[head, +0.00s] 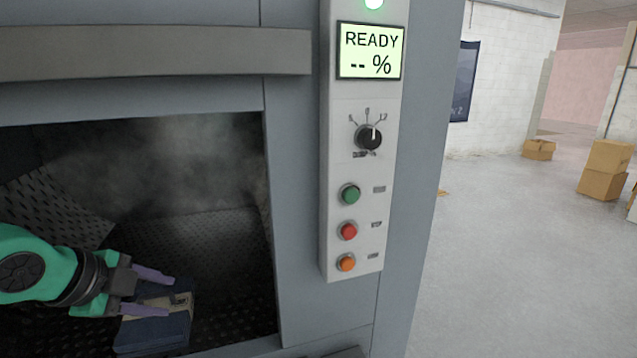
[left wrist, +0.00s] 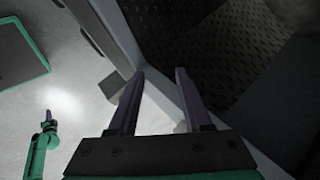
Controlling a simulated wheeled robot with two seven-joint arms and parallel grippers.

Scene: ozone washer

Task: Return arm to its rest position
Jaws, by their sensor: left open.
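My left gripper (head: 170,296) comes in from the left, and its two purple fingers are apart. In the head view it overlaps the lower part of the washer's dark opening (head: 215,235). A dark blue box-like item (head: 152,335) shows behind and below the fingers, partly hidden by them. In the left wrist view the gripper (left wrist: 160,71) is open with nothing between its fingers. The perforated chamber wall (left wrist: 215,60) lies up and to the right there, and the blue item does not show. A small green arm with a dark tip (left wrist: 48,115) shows at lower left; its finger state is unclear.
The control panel (head: 335,235) right of the opening has a knob, three buttons and a display reading "READY -- %". A grey bar (head: 150,52) crosses above the opening. Haze hangs in the chamber. Cardboard boxes (head: 604,170) stand far right, with clear floor (head: 520,260) before them.

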